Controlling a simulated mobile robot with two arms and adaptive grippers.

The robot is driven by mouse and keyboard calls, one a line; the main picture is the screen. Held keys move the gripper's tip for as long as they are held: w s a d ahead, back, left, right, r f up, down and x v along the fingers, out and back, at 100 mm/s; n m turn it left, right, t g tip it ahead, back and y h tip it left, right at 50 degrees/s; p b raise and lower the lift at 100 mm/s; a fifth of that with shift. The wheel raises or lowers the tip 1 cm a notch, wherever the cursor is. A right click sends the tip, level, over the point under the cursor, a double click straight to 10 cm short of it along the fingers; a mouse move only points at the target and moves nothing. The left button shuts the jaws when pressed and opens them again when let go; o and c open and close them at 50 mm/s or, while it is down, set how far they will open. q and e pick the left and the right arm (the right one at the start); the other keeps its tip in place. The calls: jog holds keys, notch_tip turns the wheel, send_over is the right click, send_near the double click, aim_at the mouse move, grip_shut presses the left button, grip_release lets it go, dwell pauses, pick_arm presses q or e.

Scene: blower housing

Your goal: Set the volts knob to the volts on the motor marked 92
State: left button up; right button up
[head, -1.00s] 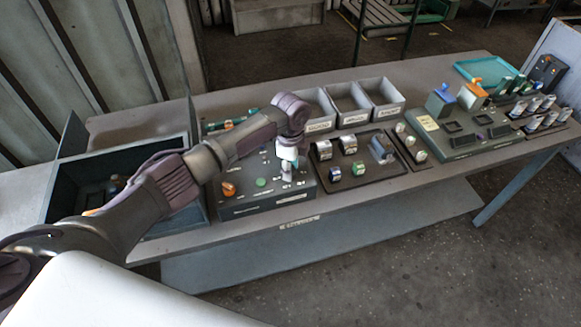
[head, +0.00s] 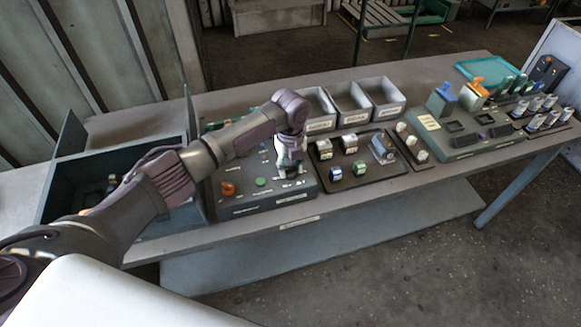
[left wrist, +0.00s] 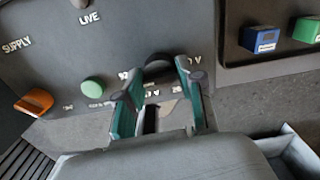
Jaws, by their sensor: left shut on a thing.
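The dark supply box (head: 240,205) stands at the front of the bench, and its top fills much of the left wrist view (left wrist: 50,75). A black knob (left wrist: 158,66) sits on it with a "V" marking close by; other markings around it are partly covered. My left gripper (left wrist: 160,88), also in the head view (head: 289,170), has its teal fingers on either side of this knob and is shut on it. The knob's pointer setting is hidden. My right gripper is not in view.
An orange switch (left wrist: 35,102) and a green button (left wrist: 93,88) are left of the knob. Blue (left wrist: 262,40) and green blocks lie to the right. Grey bins (head: 350,105) stand behind; a dark open box (head: 60,190) is at the left.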

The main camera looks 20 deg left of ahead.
aim_at(291, 168)
pick_arm(q)
jog(key=shift+w+r+m, duration=0.1)
jog(key=shift+m, duration=0.4)
jog(key=o, duration=1.1)
jog(key=shift+o, duration=0.2)
notch_tip(291, 168, up, 12)
